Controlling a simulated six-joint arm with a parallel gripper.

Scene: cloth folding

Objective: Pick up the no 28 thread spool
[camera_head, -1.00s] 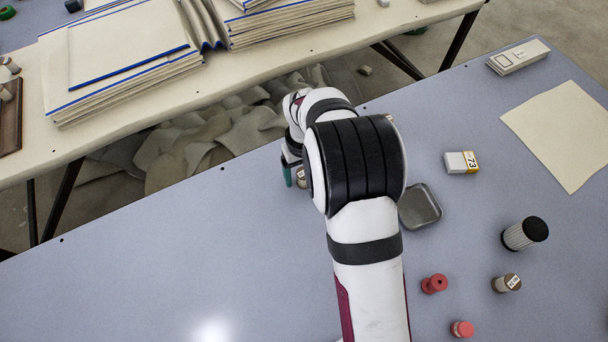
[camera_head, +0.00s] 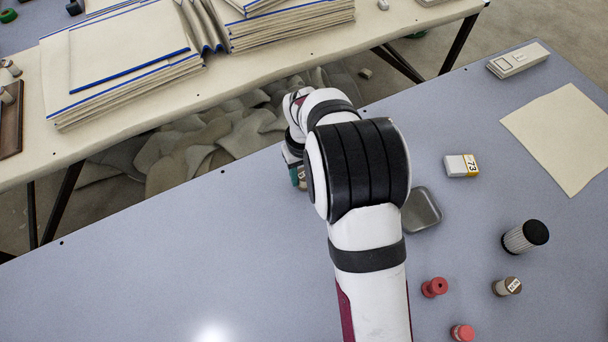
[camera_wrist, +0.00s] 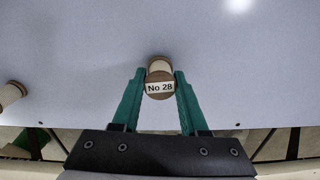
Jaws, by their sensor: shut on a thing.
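The no 28 thread spool (camera_wrist: 159,87) shows in the wrist view. It has a brown end with a white "No 28" label and cream thread behind it. My gripper (camera_wrist: 160,80) has its two green fingers on either side of the spool, shut on it. In the head view my arm hides most of the gripper and spool; only a bit of green finger (camera_head: 294,172) shows. I cannot tell whether the spool is clear of the table.
Another spool (camera_wrist: 12,93) lies at the left of the wrist view. The grey table (camera_head: 180,260) is clear at left. A metal tray (camera_head: 422,211), red spools (camera_head: 434,287), a labelled brown spool (camera_head: 507,286), a black-capped cylinder (camera_head: 524,236) and a "73" box (camera_head: 461,165) lie at right.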

